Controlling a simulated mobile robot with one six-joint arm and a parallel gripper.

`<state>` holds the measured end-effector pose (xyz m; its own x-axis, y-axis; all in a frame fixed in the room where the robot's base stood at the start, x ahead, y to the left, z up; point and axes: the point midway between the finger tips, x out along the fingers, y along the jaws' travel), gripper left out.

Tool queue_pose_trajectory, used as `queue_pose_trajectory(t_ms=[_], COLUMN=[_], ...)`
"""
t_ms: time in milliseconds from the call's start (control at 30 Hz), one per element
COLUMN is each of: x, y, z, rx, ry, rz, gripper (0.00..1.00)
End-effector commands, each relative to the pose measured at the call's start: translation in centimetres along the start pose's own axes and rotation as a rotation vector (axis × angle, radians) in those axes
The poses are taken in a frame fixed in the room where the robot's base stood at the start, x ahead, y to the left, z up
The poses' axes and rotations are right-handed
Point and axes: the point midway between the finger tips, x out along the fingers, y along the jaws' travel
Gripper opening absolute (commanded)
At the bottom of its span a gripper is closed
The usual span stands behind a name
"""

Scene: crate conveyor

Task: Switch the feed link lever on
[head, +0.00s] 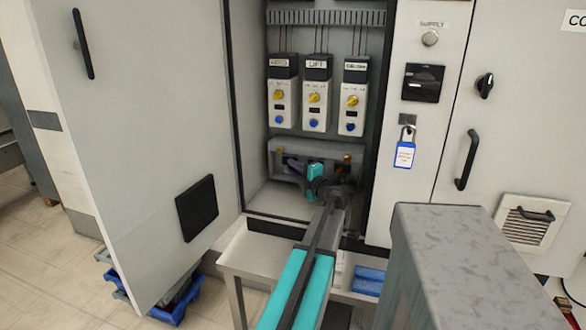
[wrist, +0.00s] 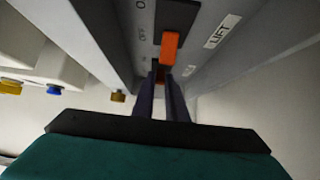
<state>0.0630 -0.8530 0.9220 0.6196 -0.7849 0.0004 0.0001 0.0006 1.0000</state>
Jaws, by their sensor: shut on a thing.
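In the wrist view my gripper (wrist: 162,76) is shut on an orange lever, of which only a small part shows between the dark fingertips. Just beyond it another orange lever (wrist: 170,45) stands out of a black slot, with a label reading LIFT to its right. I cannot read a label for the gripped lever. "O" and "OFF" marks show left of the slot. In the head view my gripper (head: 318,185) reaches into the open cabinet, at the grey housing (head: 290,151) low inside it.
Several modules (head: 315,105) with yellow and blue knobs hang above the housing. The open cabinet door (head: 140,130) stands at left. A padlock with a blue tag (head: 405,154) hangs at right. A grey metal block (head: 470,265) stands at the right front.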

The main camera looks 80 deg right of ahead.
Motion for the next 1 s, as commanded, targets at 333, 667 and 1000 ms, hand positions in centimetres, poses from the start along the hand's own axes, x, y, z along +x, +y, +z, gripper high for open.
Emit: queue_pose_trajectory(t_ms=[333, 667, 1000], x=[0.0, -0.2, -1.8], y=[0.0, 0.0, 0.1], z=[0.1, -0.2, -1.3], rx=[0.0, 0.0, 0.001], ry=[-0.003, 0.0, 0.005], rz=[-0.001, 0.0, 0.0], gripper=[0.31, 0.31, 0.31])
